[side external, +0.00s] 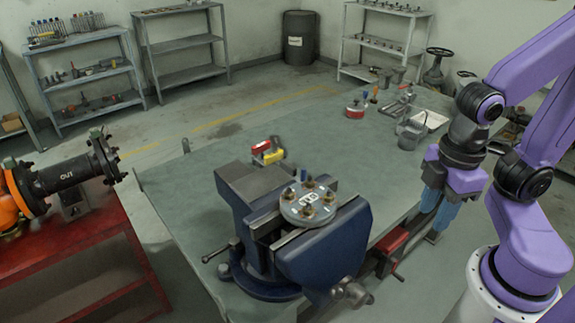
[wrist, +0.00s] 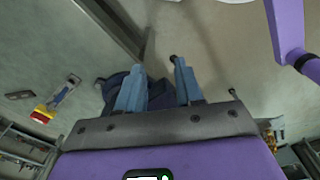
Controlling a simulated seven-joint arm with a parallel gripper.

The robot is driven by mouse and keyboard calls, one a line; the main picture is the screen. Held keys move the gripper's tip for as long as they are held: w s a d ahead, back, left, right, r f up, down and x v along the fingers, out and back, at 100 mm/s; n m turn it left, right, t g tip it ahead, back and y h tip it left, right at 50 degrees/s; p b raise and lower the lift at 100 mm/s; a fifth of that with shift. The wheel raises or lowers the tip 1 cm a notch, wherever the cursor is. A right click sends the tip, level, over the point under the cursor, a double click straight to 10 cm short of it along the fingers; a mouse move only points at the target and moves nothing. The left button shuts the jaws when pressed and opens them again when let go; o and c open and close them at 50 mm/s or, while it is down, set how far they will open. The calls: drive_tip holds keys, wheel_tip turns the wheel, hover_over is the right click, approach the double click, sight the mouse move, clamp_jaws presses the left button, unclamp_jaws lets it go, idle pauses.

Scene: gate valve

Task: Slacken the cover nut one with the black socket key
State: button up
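A grey round cover (side external: 308,204) stamped with letters lies on top of the blue bench vise (side external: 325,250). Several brass-coloured nuts on studs stand around its face; which is cover nut one I cannot tell. My gripper (side external: 433,222) hangs to the right of the vise, near the table edge, clear of the cover. In the wrist view my gripper's two blue fingers (wrist: 158,66) stand apart with nothing held between them. Part of a dark blue body, likely the vise, shows behind the left finger. I cannot pick out the black socket key for sure.
A red and yellow block (side external: 267,152) lies behind the vise; it also shows in the wrist view (wrist: 42,114). The table's middle is clear. A red bench (side external: 85,235) stands left.

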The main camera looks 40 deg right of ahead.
wheel_tip(320, 180, up, 5)
drive_tip(key=w+a+r+m, duration=0.3)
drive_tip(key=w+a, duration=0.3)
drive_tip(key=w, duration=0.6)
drive_tip(key=m, duration=1)
hover_over(288, 164)
wheel_tip(288, 164, down, 18)
drive_tip(key=shift+w, duration=0.1)
drive_tip(key=shift+f, duration=3.7)
